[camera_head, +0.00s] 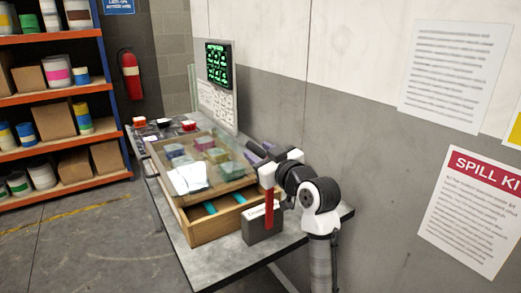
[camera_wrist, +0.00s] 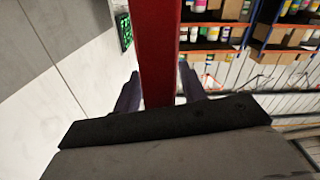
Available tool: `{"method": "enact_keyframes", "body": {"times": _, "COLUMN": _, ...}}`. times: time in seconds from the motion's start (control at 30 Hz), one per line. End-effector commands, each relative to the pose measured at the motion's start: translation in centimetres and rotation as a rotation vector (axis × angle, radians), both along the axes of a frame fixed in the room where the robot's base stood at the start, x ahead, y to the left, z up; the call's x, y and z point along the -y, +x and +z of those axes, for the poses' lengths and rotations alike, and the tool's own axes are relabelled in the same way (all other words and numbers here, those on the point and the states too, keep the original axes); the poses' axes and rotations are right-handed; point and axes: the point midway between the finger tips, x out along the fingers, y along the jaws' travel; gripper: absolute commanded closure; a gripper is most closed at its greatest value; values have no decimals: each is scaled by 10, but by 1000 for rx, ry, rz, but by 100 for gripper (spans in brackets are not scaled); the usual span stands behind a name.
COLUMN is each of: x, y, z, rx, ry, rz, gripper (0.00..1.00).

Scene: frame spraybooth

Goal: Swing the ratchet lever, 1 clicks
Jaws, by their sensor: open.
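The ratchet lever shows as a red upright bar (camera_head: 269,210) in the head view, at the front of a dark grey box (camera_head: 262,228) with a light label. In the wrist view the red lever (camera_wrist: 160,45) runs down the middle of the picture. My gripper (camera_wrist: 160,88) is open, with one dark finger on each side of the lever. Whether either finger touches it I cannot tell. The dark body of my gripper hides the lever's lower part in the wrist view.
The box stands near the front of a grey table (camera_head: 225,268). Left of it is a wooden drawer case (camera_head: 205,231) with a partly open drawer and a clear-topped tray. A green-lit screen (camera_head: 219,65) stands behind. A wall (camera_head: 375,130) closes off the right.

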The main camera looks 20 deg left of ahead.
Motion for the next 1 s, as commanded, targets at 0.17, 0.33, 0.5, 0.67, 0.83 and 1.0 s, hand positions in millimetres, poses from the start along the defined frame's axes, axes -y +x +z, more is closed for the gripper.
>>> {"method": "enact_keyframes", "body": {"times": 0.17, "x": -2, "y": 1, "z": 0, "rx": 1, "ry": -1, "rz": 0, "gripper": 59}}
{"method": "enact_keyframes", "body": {"times": 0.33, "x": -2, "y": 1, "z": 0, "rx": 1, "ry": -1, "rz": 0, "gripper": 65}}
{"method": "enact_keyframes", "body": {"times": 0.5, "x": -1, "y": 1, "z": 0, "rx": 1, "ry": -1, "rz": 0, "gripper": 87}}
{"method": "enact_keyframes", "body": {"times": 0.67, "x": -1, "y": 1, "z": 0, "rx": 1, "ry": -1, "rz": 0, "gripper": 100}}
{"method": "enact_keyframes", "body": {"times": 0.83, "x": -2, "y": 0, "z": -1, "rx": 7, "ry": -4, "rz": 0, "gripper": 100}}
{"method": "enact_keyframes", "body": {"times": 1.0, "x": -15, "y": -16, "z": -6, "rx": 88, "ry": -64, "rz": 2, "gripper": 100}}
